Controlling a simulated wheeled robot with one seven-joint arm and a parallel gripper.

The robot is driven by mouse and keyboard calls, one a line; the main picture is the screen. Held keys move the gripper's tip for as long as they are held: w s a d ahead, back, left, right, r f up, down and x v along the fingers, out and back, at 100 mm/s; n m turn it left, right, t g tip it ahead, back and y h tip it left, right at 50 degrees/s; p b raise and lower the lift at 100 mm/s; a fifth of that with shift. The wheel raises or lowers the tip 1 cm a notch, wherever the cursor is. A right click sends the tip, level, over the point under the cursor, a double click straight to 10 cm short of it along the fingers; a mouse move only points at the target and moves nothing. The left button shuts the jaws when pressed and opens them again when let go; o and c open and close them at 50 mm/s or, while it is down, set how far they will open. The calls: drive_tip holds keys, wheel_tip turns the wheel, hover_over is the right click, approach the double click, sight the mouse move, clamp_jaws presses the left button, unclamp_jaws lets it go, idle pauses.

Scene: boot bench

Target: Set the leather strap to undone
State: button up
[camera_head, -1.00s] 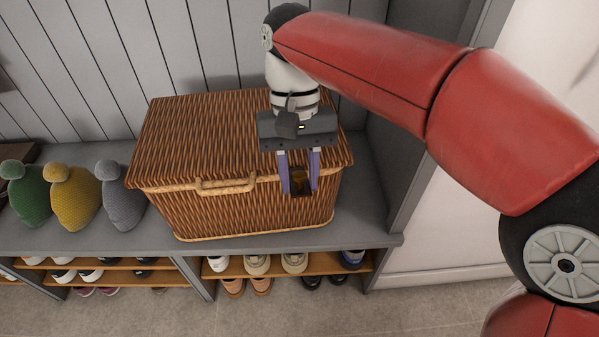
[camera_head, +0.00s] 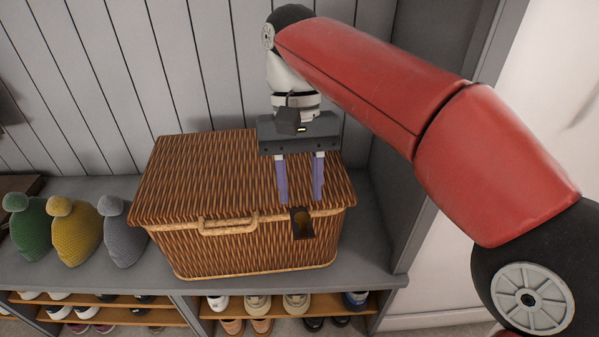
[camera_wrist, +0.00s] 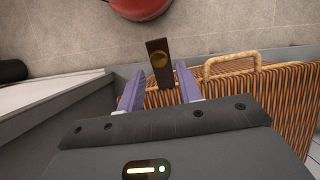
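The leather strap (camera_head: 302,226) is a short dark brown tab with a round brass-coloured stud. It sits at the front lid edge of the wicker basket (camera_head: 190,180), right of the handle. In the wrist view the strap (camera_wrist: 156,78) extends past the lid's front edge, between the fingertips in that picture. I cannot tell whether it is fastened underneath. My gripper (camera_head: 301,201) is open and empty, its purple fingers pointing down just above the strap. The gripper (camera_wrist: 158,80) also shows open in the wrist view. The basket's lid is closed.
A rope-like handle (camera_head: 228,226) is on the basket's front, left of the strap. Green, yellow and grey knitted hats (camera_head: 122,235) stand on the bench (camera_head: 80,283) at the left. A grey side panel (camera_head: 405,130) rises on the right. Shoes fill the shelves below.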

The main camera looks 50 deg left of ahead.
drive_tip(key=shift+v, duration=1)
drive_tip(key=w+d+m+t+y, duration=0.1)
drive_tip(key=w+d+m+t, duration=0.15)
drive_tip(key=w+d, duration=0.6)
drive_tip(key=w+d+m+t+y, duration=0.1)
drive_tip(key=w+d+m+y, duration=0.15)
drive_tip(key=d, duration=1.05)
drive_tip(key=s+d+f+m+t, duration=0.1)
drive_tip(key=d+f+m, duration=0.1)
drive_tip(key=d, duration=0.6)
drive_tip(key=s+d+f+m+t, duration=0.2)
drive_tip(key=d+f, duration=0.2)
drive_tip(key=d, duration=0.3)
drive_tip(key=s+d+f+m+t, duration=0.1)
drive_tip(key=s+d+f+m, duration=0.1)
drive_tip(key=d, duration=0.6)
drive_tip(key=shift+d+f, duration=0.35)
drive_tip(key=shift+f, duration=0.45)
